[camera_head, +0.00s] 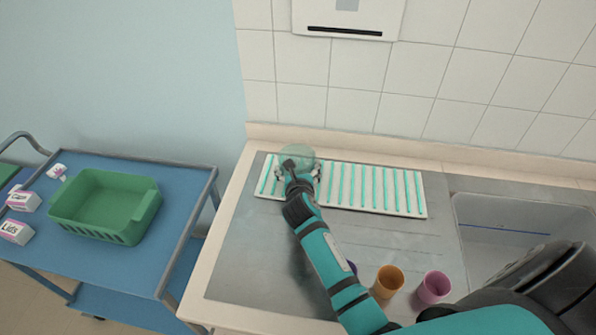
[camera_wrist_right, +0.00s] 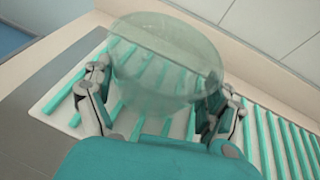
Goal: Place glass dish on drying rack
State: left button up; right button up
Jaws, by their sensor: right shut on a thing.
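The glass dish (camera_head: 297,154) is round, clear and slightly green. It is in my right gripper (camera_head: 298,171), over the left end of the drying rack. In the right wrist view the dish (camera_wrist_right: 167,62) sits between the two fingers of the right gripper (camera_wrist_right: 165,100), tilted toward the camera. The right gripper is shut on the dish. The drying rack (camera_head: 372,188) is a white tray with teal bars on the steel counter; it also shows in the right wrist view (camera_wrist_right: 62,110) beneath the dish. I cannot tell whether the dish touches the rack. My left gripper is not in view.
An orange cup (camera_head: 389,280) and a pink cup (camera_head: 434,287) stand at the counter's front. A sink (camera_head: 520,235) is to the right. A blue cart (camera_head: 130,250) at left holds a green basket (camera_head: 105,205) and small boxes. The rack's right part is clear.

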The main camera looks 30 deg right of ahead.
jog(key=shift+f, duration=0.5)
jog(key=shift+f, duration=0.1)
jog(key=o, duration=1.1)
jog(key=shift+f, duration=0.1)
jog(key=shift+r, duration=0.2)
jog(key=v, duration=1)
jog(key=shift+s+a+r+b, duration=0.1)
jog(key=shift+s+b, duration=0.15)
jog(key=shift+b, duration=0.05)
jog(key=shift+s+a+r, duration=0.3)
jog(key=shift+s, duration=0.3)
